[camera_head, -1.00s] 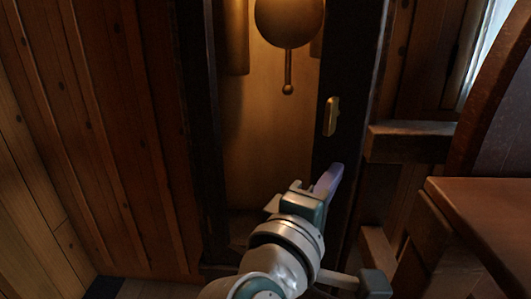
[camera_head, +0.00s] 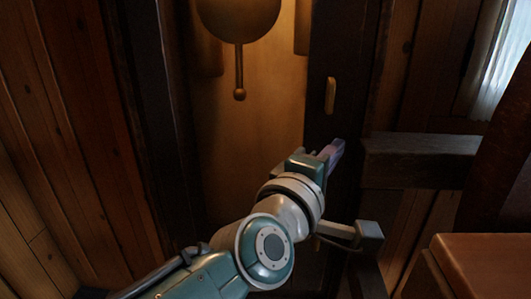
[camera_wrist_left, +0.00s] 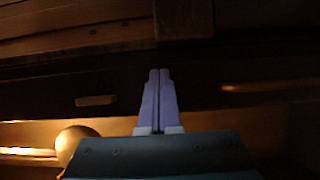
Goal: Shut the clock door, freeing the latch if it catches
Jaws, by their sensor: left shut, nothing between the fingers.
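The tall clock has a dark door frame (camera_head: 336,50) around a lit interior with a round pendulum bob (camera_head: 238,18). A small brass latch piece (camera_head: 331,95) is upright on the right stile; it also shows in the left wrist view (camera_wrist_left: 95,100). My left gripper (camera_head: 334,151) is shut and empty, its fingers in front of the right stile, below the latch piece. In the left wrist view its fingers (camera_wrist_left: 160,76) are together over the dark wood, beside the latch piece. I cannot tell whether they touch or whether the door is ajar. My right gripper is out of view.
A dark wooden ledge (camera_head: 420,150) juts out right of the clock. A brown table or seat top (camera_head: 485,265) fills the lower right corner. Plank walls (camera_head: 70,130) stand on the left. A bright curtained window (camera_head: 505,80) is at the upper right.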

